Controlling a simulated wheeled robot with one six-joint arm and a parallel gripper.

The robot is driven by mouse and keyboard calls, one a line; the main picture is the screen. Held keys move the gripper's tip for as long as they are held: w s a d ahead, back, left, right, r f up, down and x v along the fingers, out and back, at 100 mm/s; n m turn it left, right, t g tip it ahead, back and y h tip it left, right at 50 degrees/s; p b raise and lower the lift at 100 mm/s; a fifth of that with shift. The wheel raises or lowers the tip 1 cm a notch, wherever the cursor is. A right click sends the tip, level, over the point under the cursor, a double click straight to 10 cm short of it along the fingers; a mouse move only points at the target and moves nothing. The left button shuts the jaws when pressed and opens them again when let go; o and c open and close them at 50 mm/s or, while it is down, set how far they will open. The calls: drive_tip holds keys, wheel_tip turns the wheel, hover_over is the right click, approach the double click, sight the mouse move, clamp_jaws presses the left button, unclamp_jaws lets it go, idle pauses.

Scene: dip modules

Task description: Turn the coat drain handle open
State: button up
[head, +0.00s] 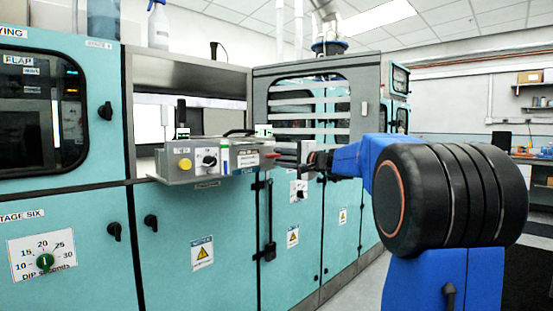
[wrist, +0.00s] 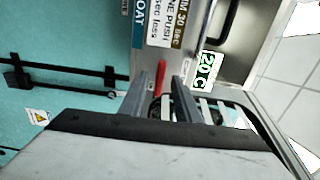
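The red handle (wrist: 161,72) shows in the wrist view, just below a panel marked COAT (wrist: 122,72). My gripper (wrist: 160,80) has its two grey fingers apart, one on each side of the red handle in the picture. A gap shows between the handle and each finger; I cannot tell whether the handle is within the fingers' depth. In the head view my gripper (head: 308,165) is at the right end of the metal control box (head: 215,158).
A green "20 C" display (wrist: 207,68) is right of the fingers in the wrist view. A dark bar handle (wrist: 222,30) is above it. Teal cabinet doors (head: 205,235) stand below the control box. A louvred teal cabinet (head: 315,100) stands behind my gripper. Open floor shows at right.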

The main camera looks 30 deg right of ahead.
drive_tip(key=v, duration=1.5)
drive_tip(key=s+a+f+n+g, duration=0.35)
drive_tip(key=s+a+f, duration=0.25)
drive_tip(key=a+f, duration=0.4)
drive_tip(key=s+a+f+n+g, duration=0.4)
drive_tip(key=a+f, duration=0.3)
drive_tip(key=a, duration=0.5)
drive_tip(key=s+a+f+n+g+h, duration=0.1)
drive_tip(key=s+f+n+g+h, duration=0.4)
drive_tip(key=s+f, duration=1.6)
drive_tip(key=s+n, duration=0.1)
drive_tip(key=s, duration=0.2)
drive_tip(key=shift+n+h, duration=0.3)
drive_tip(key=shift+n, duration=0.05)
